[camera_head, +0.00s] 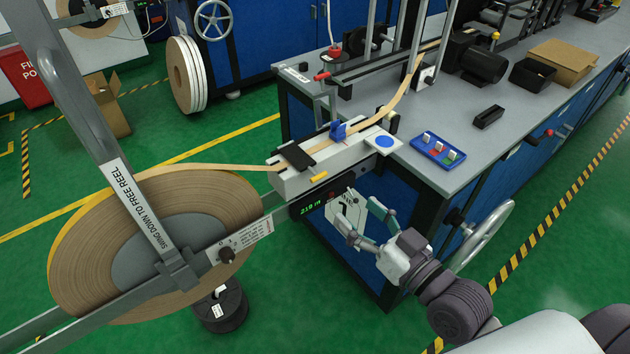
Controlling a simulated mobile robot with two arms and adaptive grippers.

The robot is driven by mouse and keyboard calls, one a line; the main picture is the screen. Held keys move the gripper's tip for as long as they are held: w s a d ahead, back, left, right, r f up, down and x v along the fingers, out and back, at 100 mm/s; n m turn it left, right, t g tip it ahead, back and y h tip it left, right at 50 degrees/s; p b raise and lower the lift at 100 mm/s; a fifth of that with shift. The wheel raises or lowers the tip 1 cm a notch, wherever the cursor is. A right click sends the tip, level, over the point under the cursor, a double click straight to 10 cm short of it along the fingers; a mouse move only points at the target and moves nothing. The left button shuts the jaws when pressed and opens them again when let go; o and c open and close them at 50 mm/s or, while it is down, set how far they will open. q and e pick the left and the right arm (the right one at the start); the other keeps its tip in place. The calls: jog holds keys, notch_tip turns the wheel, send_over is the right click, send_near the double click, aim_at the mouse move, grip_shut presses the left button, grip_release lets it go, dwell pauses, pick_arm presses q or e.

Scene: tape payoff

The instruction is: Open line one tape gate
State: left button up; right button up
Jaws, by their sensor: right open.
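A large reel of tan tape (95,240) hangs at the left on a grey arm. Its tape (215,169) runs right to a white guide block (310,176) at the bench corner. Which part is the line one tape gate is not marked legibly. My right gripper (362,218) is open and empty, below and right of the block, by a white sign plate (347,209). The plate is partly behind its fingers. My left gripper is not in view.
A grey bar labelled "swing down to free reel" (140,207) crosses the reel. A green-lit display (312,210) sits under the block. The bench (440,110) holds a blue switch panel (437,149) and black trays. A handwheel (485,235) is at the right.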

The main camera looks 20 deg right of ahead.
aim_at(317, 174)
jog(key=p+x, duration=0.1)
jog(key=x, duration=1.1)
jog(key=shift+w+a, duration=0.1)
jog(key=shift+w, duration=0.15)
grip_shut()
